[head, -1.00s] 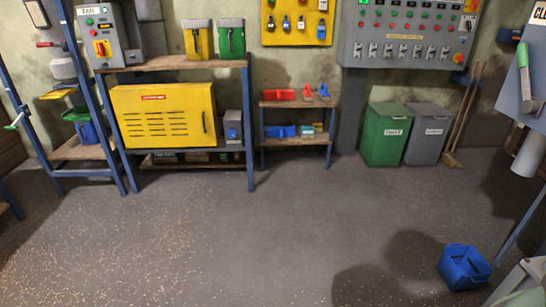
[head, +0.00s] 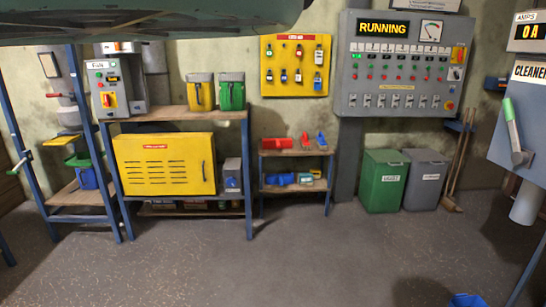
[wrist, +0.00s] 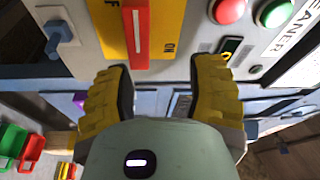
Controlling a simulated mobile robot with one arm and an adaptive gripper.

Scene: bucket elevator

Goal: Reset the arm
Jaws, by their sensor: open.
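My gripper (wrist: 160,95) shows in the wrist view with its two yellow and black fingers spread apart and nothing between them. Past the fingertips is a grey panel with a yellow plate and a red handle (wrist: 137,35) marked ON. A red button (wrist: 230,10) and a green button (wrist: 273,12) sit to the right of it on the panel. I cannot tell whether the fingers touch the panel. In the head view the gripper is out of sight; only a grey-green part of my arm (head: 150,18) crosses the top left.
A control panel (head: 403,65) reading RUNNING hangs on the back wall. A cleaner box (head: 515,120) with a green-handled lever is at the right. A workbench (head: 180,114), a small shelf (head: 295,152) and bins (head: 384,180) line the wall. A blue bucket (head: 467,300) lies at the lower right. The middle floor is clear.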

